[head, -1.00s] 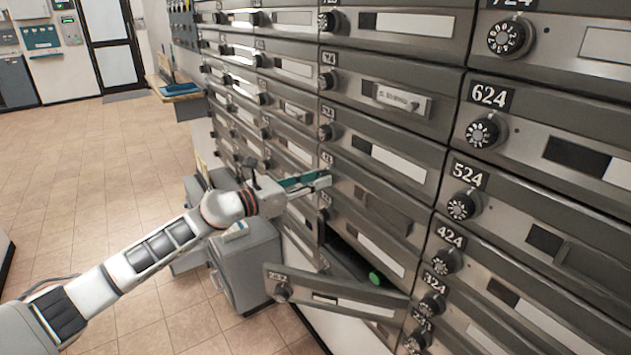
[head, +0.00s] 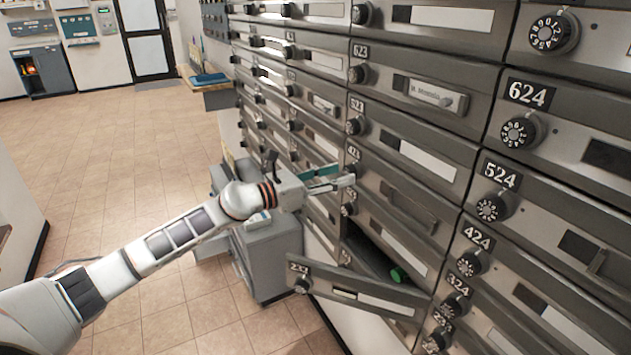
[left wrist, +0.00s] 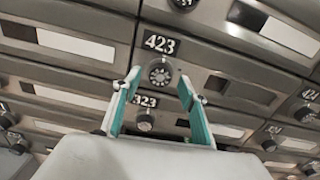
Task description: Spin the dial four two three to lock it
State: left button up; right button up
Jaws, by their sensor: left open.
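The dial of box 423 (left wrist: 159,72) is a round black knob with white digits, under its 423 label in the left wrist view. In the head view, its label (head: 354,153) shows just above my gripper tips, which partly cover the dial. My left gripper (left wrist: 158,82) is open, with its teal-lined fingers on either side of the dial. I cannot tell whether they touch it. It also shows in the head view (head: 338,178), level with the dial. The digit at the dial's mark is too small to read. My right gripper is not in view.
The 323 dial (left wrist: 145,122) sits below 423. A grey cabinet (head: 268,258) stands beside the wall. The tiled floor at left is clear.

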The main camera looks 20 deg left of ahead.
pick_arm(q)
jog(key=v, duration=1)
jog(key=shift+s, duration=0.2)
jog(key=shift+a, duration=0.15)
